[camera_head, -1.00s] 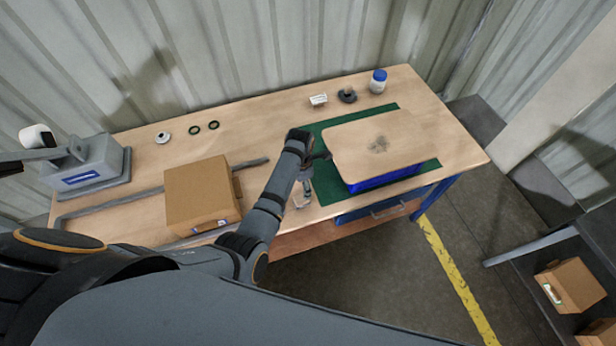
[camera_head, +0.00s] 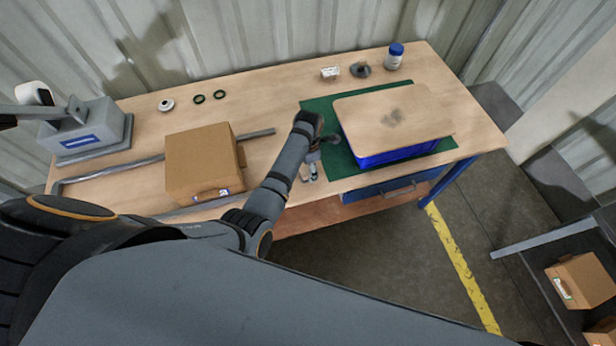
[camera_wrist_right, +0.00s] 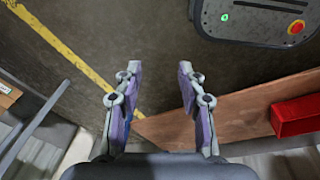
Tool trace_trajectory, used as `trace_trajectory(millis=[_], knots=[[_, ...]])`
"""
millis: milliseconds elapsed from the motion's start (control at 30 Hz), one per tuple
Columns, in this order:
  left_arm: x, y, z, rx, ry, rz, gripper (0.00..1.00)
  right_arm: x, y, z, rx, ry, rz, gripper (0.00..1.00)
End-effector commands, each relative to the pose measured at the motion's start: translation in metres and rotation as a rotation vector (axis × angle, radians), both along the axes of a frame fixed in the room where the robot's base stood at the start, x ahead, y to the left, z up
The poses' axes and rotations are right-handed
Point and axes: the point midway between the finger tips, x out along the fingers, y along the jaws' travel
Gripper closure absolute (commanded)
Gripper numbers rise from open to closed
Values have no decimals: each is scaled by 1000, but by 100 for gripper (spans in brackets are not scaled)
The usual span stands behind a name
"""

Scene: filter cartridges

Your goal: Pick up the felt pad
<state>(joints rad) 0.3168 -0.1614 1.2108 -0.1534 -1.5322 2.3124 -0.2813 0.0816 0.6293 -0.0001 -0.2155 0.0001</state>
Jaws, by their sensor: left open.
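I cannot single out the felt pad with certainty. A dark grey, rough-edged patch (camera_head: 398,118) shows on the tan board; I cannot tell whether it is a pad or a mark. A dark round piece (camera_head: 360,70) lies at the table's back right. The board (camera_head: 365,108) covers a blue crate (camera_head: 385,158) on the green mat (camera_head: 318,106). My left gripper (camera_head: 309,176) is open and points down beside the mat's left edge, left of the crate and apart from it. In the right wrist view my right gripper (camera_wrist_right: 158,75) is open and empty over the floor.
A cardboard box (camera_head: 203,160) stands left of my left arm. A white block (camera_head: 330,72) and a blue-capped jar (camera_head: 394,56) stand at the back. Rings (camera_head: 219,94), a white disc (camera_head: 166,104) and a grey device (camera_head: 85,128) are at the left. The middle back is clear.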

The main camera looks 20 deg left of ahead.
Motion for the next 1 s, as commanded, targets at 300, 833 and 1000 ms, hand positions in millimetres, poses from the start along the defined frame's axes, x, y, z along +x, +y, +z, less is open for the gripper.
trace_trajectory(millis=[300, 833, 1000], knots=[[1, 1, -32, 0, -1, 0, 32, -38, 3, -42, 2, 60, -3, 60], [0, 1, -31, 0, 0, 0, 86, -17, 3, -39, 3, 25, -1, 60], [0, 1, -31, 0, 0, 0, 90, -22, 2, -39, 3, 33, -2, 60]])
